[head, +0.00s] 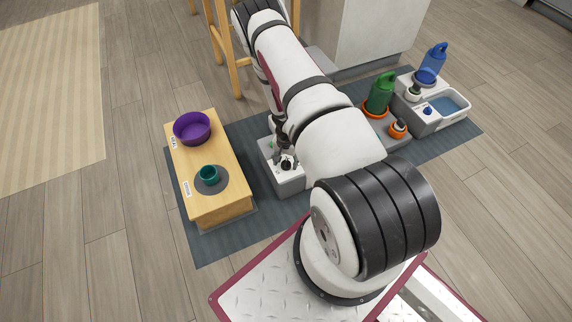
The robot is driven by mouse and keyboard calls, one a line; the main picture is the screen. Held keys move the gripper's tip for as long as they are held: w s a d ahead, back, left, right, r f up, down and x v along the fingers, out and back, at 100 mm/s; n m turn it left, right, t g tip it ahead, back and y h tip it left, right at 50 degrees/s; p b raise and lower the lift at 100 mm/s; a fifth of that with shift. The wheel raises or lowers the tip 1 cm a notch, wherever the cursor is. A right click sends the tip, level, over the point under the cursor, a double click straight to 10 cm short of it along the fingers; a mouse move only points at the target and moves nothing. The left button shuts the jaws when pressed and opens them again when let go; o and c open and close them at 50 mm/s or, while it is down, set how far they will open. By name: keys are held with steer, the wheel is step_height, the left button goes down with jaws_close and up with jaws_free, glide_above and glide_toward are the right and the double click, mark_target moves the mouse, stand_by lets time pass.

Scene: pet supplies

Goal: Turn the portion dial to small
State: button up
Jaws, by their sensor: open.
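A black round knob, seemingly the portion dial (287,164), sits on top of a white and grey box (288,184) on the mat. Its pointer and markings are too small to read. My gripper (283,153) is over the box, pointing down, open and close to the dial. Its fingers are small and dark here, and I cannot tell whether they touch the dial or stand around it. My arm hides the right part of the box.
To the right stand a green dispenser (380,93), a blue dispenser (432,64) and a water basin (447,104). The blue-grey mat (212,243) is bare at front left.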

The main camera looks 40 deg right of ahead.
steer(key=shift+f, duration=0.3)
steer(key=c, duration=1.2)
steer(key=shift+o, duration=0.2)
